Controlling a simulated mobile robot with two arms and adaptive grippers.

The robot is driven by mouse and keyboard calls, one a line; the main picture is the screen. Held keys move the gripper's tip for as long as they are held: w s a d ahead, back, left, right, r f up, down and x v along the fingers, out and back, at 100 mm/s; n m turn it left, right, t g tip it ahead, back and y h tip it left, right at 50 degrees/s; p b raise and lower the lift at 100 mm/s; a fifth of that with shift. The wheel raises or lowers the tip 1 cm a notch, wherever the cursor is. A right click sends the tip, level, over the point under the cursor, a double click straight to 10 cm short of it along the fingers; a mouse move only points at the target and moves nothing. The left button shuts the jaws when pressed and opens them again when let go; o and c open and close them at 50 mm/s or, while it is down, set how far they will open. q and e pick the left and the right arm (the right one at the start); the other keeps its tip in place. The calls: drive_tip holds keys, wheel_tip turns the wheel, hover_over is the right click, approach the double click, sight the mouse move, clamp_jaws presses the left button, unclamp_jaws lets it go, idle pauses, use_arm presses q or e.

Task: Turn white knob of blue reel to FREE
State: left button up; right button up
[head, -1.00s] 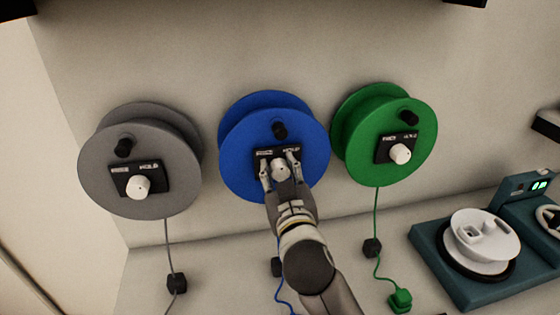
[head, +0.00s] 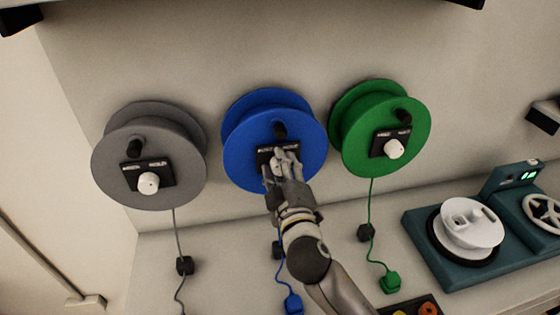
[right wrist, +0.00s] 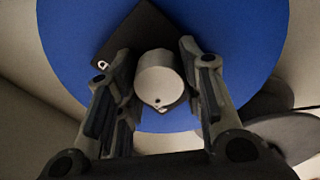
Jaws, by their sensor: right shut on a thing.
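The blue reel (head: 240,150) is mounted on the wall between a grey and a green reel. Its black label plate (head: 264,150) is partly hidden by my right gripper (head: 280,160). In the right wrist view the white knob (right wrist: 158,78) sits between the two fingers of the gripper (right wrist: 160,90), which is shut on it. The knob has a small dark mark near its lower edge. The plate (right wrist: 128,38) looks tilted relative to the gripper there. The label words are too small or covered to read surely. My left gripper is not in view.
The grey reel (head: 115,160) and green reel (head: 415,125) flank the blue one, each with a white knob and black crank handle. Cords hang below to plugs on the counter. A teal device with a white spool (head: 470,225) stands at right.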

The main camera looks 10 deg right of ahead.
drive_tip(key=shift+n, duration=0.4)
drive_tip(key=o, duration=1)
drive_tip(key=shift+s, duration=0.2)
drive_tip(key=s, duration=1.1)
drive_tip(key=shift+s+f, duration=0.25)
drive_tip(key=shift+s, duration=0.05)
drive_tip(key=shift+f, duration=0.1)
